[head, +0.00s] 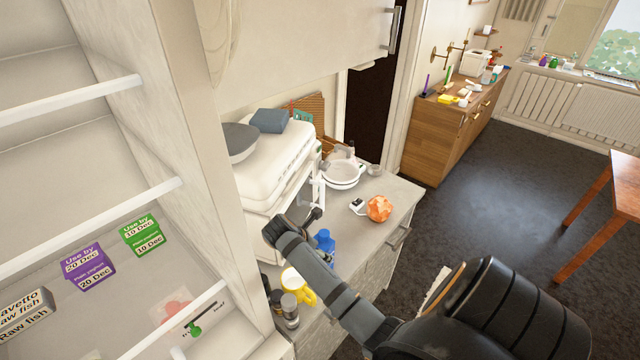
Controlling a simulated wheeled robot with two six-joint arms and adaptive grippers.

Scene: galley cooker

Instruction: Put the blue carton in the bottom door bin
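No blue carton can be made out for certain. A blue object (324,243) stands on the counter, partly hidden behind my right arm, and its kind is unclear. My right arm comes in from the lower right and reaches over the counter. A dark part (314,215) beyond its wrist may be the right gripper, but its fingers cannot be made out. My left gripper is out of view. A door bin cannot be identified for certain. The open white shelved unit at left holds a purple yoghurt carton (88,266), a green carton (142,236) and a raw fish box (24,312).
White rails (150,200) cross the shelves. The counter (385,192) holds a yellow mug (299,287), dark jars (288,312), an orange crumpled object (379,208) and a white pan (342,175). A white appliance (275,165) stands behind.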

